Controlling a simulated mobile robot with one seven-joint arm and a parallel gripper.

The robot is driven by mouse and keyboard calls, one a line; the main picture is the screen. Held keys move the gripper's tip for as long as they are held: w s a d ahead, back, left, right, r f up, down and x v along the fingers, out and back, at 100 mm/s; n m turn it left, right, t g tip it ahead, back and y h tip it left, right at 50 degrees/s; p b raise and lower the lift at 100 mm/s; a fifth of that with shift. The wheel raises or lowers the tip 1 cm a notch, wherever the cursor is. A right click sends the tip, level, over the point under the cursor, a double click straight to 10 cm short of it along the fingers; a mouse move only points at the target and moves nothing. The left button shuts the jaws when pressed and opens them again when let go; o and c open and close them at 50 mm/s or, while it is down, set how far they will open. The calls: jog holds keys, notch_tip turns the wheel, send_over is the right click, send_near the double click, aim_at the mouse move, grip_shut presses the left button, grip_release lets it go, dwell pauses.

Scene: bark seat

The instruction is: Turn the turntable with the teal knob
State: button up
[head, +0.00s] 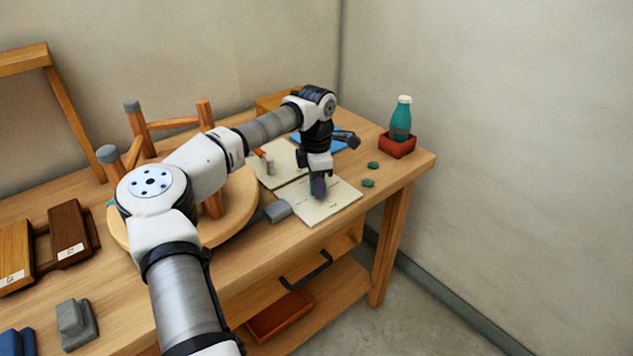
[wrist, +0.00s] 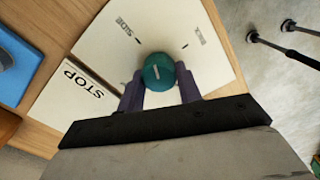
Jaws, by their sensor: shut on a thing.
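The teal knob (wrist: 157,70) is round with a short white mark on its top. It stands on a cream card (wrist: 112,38) with small lettering and tick marks. My gripper (wrist: 160,92) has its two dark purple fingers shut on the knob, one on each side. In the head view my gripper (head: 318,190) points down at the cream card (head: 335,205), and its fingers mostly hide the knob. The turntable (head: 240,210) is a round wooden disc left of the card. A wooden stool (head: 134,150) stands legs-up on it, partly hidden by my arm.
A STOP card (wrist: 75,95) lies beside the knob's card. A teal bottle (head: 401,118) stands in a red tray (head: 397,146) at the back right, near two green pieces (head: 370,174). A grey block (head: 277,211) sits between turntable and card. Wooden sample boards (head: 68,235) lie left.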

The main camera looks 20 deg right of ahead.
jog(key=m, duration=0.6)
jog(key=shift+w+r+m+p, duration=0.1)
jog(key=shift+w+m+p, duration=0.05)
jog(key=shift+m+p, duration=0.2)
jog(key=m, duration=0.6)
jog(key=shift+w+d+p, duration=0.1)
jog(key=shift+d+p, duration=0.05)
jog(key=shift+p, duration=0.15)
jog(key=o, duration=1)
notch_tip(320, 180, up, 14)
jog(key=shift+f+b, duration=0.15)
jog(key=shift+b, duration=0.95)
